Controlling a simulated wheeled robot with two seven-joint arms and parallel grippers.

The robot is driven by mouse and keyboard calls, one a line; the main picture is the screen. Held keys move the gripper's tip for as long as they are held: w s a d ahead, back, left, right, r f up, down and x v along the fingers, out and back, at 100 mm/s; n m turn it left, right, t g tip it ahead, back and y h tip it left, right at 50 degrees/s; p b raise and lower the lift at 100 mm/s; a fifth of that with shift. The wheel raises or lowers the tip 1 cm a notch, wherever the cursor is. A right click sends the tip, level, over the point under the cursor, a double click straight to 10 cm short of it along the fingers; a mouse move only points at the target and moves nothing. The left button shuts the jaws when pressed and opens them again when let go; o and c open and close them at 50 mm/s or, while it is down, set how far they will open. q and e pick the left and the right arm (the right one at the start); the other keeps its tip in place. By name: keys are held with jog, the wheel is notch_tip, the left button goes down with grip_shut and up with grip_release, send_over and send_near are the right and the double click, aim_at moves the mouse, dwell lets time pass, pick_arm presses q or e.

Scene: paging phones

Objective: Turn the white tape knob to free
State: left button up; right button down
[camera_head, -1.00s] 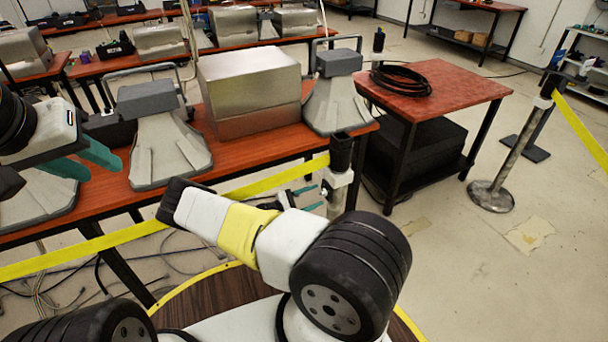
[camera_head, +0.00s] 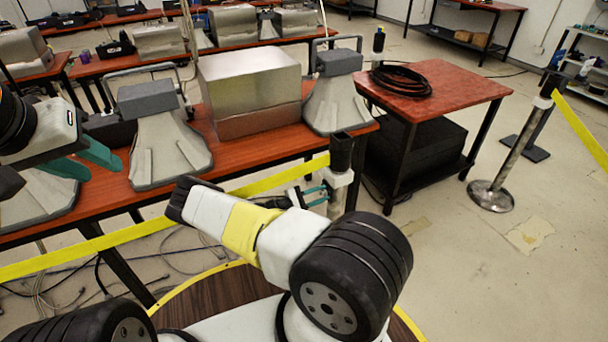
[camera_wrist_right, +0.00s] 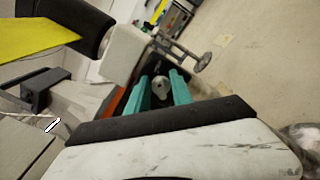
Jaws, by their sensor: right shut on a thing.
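The white tape knob (camera_wrist_right: 161,88) shows as a small pale round piece between the teal fingers in the right wrist view. It belongs to the near barrier post (camera_head: 338,182), which has a black top and a white collar. My right gripper (camera_head: 316,196) is at the left side of this post, shut on the knob. The same gripper (camera_wrist_right: 162,86) shows in the wrist view with one finger on each side of the knob. The knob's turn setting cannot be read. My left gripper (camera_head: 88,163) is open and empty, above the red-topped table at the left.
Yellow tape (camera_head: 140,232) runs left from the near post. A long red-topped table (camera_head: 245,155) with metal cases stands behind it. A smaller red table (camera_head: 450,92) with a coiled black cable is to the right. Another post (camera_head: 515,150) stands on open floor at the right.

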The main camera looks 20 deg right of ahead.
jog(key=shift+n, duration=0.3)
jog(key=n, duration=0.3)
jog(key=shift+w+r+n, duration=0.1)
jog(key=shift+n, duration=0.3)
jog(key=n, duration=0.4)
jog(key=shift+w+n, duration=0.15)
jog(key=shift+n, duration=0.15)
jog(key=n, duration=0.4)
jog(key=shift+w, duration=0.15)
jog(key=shift+n, duration=2.4)
jog(key=shift+w, duration=0.1)
jog(key=c, duration=1.2)
grip_release()
jog(key=shift+o, duration=0.2)
